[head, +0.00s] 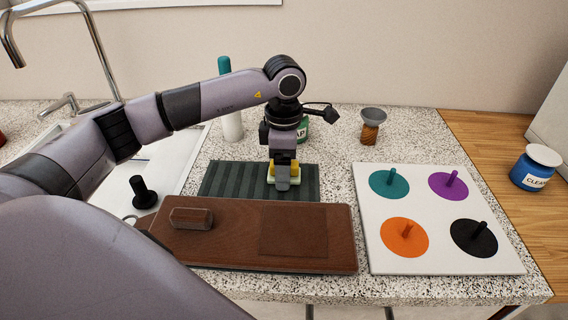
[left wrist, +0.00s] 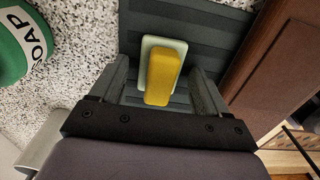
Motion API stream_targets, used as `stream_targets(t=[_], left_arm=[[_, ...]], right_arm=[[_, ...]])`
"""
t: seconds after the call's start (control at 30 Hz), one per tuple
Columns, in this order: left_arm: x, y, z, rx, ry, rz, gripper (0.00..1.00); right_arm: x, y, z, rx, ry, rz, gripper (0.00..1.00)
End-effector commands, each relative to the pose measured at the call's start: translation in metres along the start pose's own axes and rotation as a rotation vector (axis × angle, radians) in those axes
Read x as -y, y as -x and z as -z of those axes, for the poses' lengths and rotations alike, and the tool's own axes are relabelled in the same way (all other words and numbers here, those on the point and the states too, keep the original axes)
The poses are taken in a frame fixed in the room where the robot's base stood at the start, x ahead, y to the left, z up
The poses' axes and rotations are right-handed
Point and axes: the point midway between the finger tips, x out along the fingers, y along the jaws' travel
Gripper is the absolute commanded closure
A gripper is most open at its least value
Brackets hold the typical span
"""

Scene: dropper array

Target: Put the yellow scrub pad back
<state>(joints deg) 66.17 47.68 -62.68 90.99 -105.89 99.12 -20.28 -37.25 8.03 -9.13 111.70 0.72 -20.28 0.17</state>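The yellow scrub pad (left wrist: 163,75) has a yellow grip on a pale green base. It rests on the dark ribbed mat (head: 226,178), mostly behind my gripper in the head view, where its pale base (head: 296,181) shows. My left gripper (head: 284,184) points down over the pad. In the left wrist view its two fingers (left wrist: 164,92) stand apart on either side of the pad, with gaps visible between them and the yellow grip. My right gripper is in neither view.
A brown board (head: 235,255) with a brown block (head: 191,218) and a darker square patch (head: 293,231) lies in front of the mat. A white board (head: 427,259) with coloured pegged discs lies right. A green soap container (left wrist: 22,45) stands behind. The sink (head: 170,165) is left.

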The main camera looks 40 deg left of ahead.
Motion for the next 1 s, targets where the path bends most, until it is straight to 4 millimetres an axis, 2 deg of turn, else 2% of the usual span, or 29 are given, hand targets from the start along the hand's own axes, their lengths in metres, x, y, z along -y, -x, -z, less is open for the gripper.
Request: stream_targets(t=[0.27,0.37,0.7,0.83,1.0], left_arm=[[0.0,0.007,0.0,0.001,0.0,-0.001,0.24],[-0.001,0.021,-0.001,0.003,0.0,-0.003,0.24],[-0.001,0.094,-0.001,0.003,0.0,-0.003,0.24],[0.0,0.112,-0.001,0.002,0.0,-0.002,0.24],[0.0,0.123,0.0,0.0,0.0,0.001,0.24]], right_arm=[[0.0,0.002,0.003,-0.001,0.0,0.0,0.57],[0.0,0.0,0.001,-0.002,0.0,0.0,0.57],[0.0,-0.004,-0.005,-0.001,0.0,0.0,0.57],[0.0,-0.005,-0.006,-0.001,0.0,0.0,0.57],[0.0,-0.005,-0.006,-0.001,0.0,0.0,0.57]])
